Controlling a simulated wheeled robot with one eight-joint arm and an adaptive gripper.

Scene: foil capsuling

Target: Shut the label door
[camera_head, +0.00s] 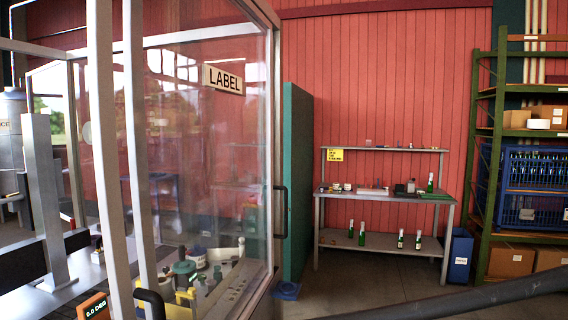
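The label door (224,130) is a tall clear panel in a pale metal frame, with a white LABEL sign (223,79) near its top. A black upright handle (281,212) sits on its right edge. The panel slants away from me, and I cannot tell for sure whether it stands ajar. A second black handle (150,302) shows low at the left, by a pale post (138,150). My gripper is not in view.
Behind the glass are a machine bed with small coloured parts (190,270). A green panel (297,180) stands right of the door. A metal bench (385,197) with bottles and a green rack (480,150) stand at the back. A dark bar (450,302) crosses the lower right.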

